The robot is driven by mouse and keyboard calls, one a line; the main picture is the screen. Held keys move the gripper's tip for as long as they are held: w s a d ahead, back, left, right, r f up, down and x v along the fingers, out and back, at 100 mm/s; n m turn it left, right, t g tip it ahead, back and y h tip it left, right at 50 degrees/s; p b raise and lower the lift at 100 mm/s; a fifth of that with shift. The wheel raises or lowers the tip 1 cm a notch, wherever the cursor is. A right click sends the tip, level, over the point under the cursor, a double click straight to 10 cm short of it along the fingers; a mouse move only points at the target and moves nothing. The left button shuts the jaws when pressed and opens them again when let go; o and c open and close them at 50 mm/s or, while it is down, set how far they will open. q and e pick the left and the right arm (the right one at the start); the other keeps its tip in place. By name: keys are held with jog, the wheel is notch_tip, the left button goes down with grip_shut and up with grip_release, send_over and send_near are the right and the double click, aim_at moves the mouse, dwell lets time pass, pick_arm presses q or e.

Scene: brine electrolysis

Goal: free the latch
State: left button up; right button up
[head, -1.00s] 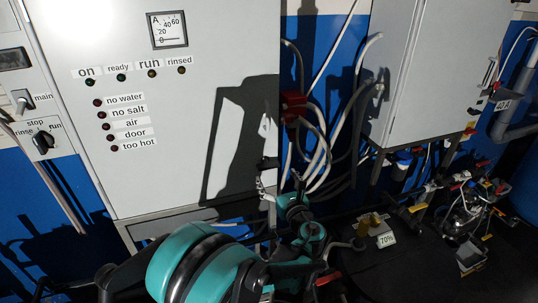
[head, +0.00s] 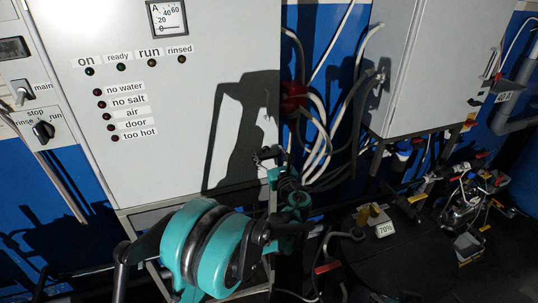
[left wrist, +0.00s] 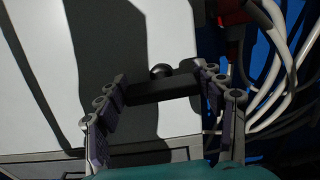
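The latch appears to be the black bar (left wrist: 163,89) with a round black knob (left wrist: 163,70) just above it, on the white cabinet face in the left wrist view. My left gripper (left wrist: 161,84) is open, with one finger at each end of the bar. I cannot tell whether the fingers touch it. In the head view my left gripper (head: 268,155) is in front of the lower right edge of the tall white cabinet (head: 215,75). The latch cannot be made out there, in the gripper's shadow. My right gripper is not in view.
White hoses (head: 318,140) and a red fitting (head: 293,95) are close to the cabinet's right side. A dark round lid (head: 400,265) with a "70%" tag (head: 385,230) is at lower right.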

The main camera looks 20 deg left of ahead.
pick_arm(q)
jog(key=shift+c, duration=1)
jog(key=n+b, duration=0.1)
jog(key=n, duration=0.1)
jog(key=shift+a+n, duration=0.1)
jog(key=shift+n, duration=0.3)
jog(key=n+b, duration=0.2)
jog(key=n, duration=0.3)
jog(key=shift+s+a+f, duration=0.1)
jog(key=n+b, duration=0.2)
jog(key=n, duration=0.3)
jog(key=shift+f+n, duration=0.15)
jog(key=shift+n, duration=0.25)
jog(key=shift+s+a+n+b, duration=0.1)
jog(key=shift+n+b, duration=0.25)
jog(key=shift+n, duration=1.85)
jog(key=shift+f, duration=0.1)
